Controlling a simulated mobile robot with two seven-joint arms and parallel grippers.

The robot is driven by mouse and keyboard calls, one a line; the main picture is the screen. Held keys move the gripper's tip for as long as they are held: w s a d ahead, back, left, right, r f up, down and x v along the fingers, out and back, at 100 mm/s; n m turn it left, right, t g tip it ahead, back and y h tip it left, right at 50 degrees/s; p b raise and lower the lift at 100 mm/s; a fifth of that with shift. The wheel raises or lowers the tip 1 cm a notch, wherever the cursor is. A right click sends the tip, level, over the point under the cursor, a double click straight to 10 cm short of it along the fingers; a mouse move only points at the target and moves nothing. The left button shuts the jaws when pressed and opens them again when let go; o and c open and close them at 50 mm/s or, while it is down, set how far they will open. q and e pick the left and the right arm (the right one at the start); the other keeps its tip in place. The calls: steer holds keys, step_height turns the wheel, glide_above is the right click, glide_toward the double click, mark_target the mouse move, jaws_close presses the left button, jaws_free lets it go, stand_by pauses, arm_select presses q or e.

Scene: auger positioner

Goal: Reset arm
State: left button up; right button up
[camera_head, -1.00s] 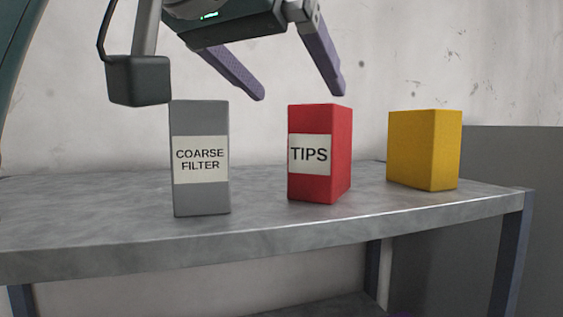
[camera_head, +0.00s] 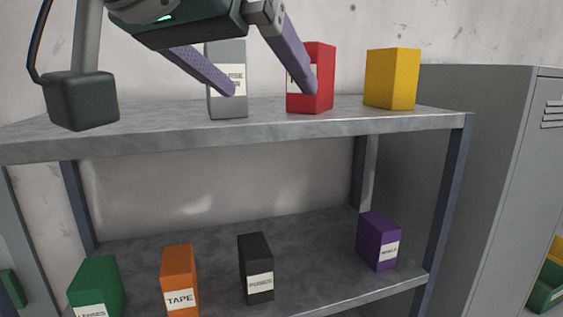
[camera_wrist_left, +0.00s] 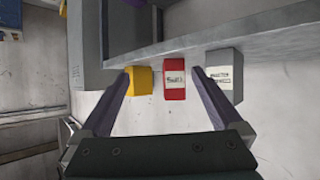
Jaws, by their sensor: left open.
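My left gripper (camera_head: 270,91) comes in from the upper left in the head view, with its two purple fingers wide apart and nothing between them. In that view its fingers overlap the grey box (camera_head: 227,106) and the red box (camera_head: 322,72) on the top shelf, in front of them from the camera. In the left wrist view the open fingers (camera_wrist_left: 160,74) frame the yellow box (camera_wrist_left: 142,82) and the red box (camera_wrist_left: 174,80); the grey box (camera_wrist_left: 226,77) lies beyond the right finger. No contact with any box is visible. My right gripper is in neither view.
The yellow box (camera_head: 392,78) stands at the right of the top shelf (camera_head: 140,131). The lower shelf (camera_head: 330,282) holds green (camera_head: 98,283), orange (camera_head: 179,268), black (camera_head: 256,262) and purple (camera_head: 378,237) boxes. A grey locker (camera_head: 490,160) stands at the right.

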arm_select(q)
steer(key=s+a+f+n+g+y, duration=0.1)
steer(key=s+a+f+g, duration=0.2)
steer(key=f, duration=0.6)
steer(key=s+a+f+g+y, duration=0.1)
steer(key=s+a+f, duration=0.3)
steer(key=s+f, duration=0.2)
steer(key=s+a+f+n+g+y, duration=0.1)
steer(key=s+a+f, duration=0.3)
steer(key=s+f, duration=0.2)
steer(key=s+a+f+g+y, duration=0.1)
steer(key=s+a+f, duration=0.3)
steer(key=s, duration=0.5)
steer(key=shift+s+a+f+g+y, duration=0.25)
steer(key=shift+s+f+g+y, duration=0.25)
steer(key=shift+f, duration=0.45)
steer(key=shift+w, duration=0.15)
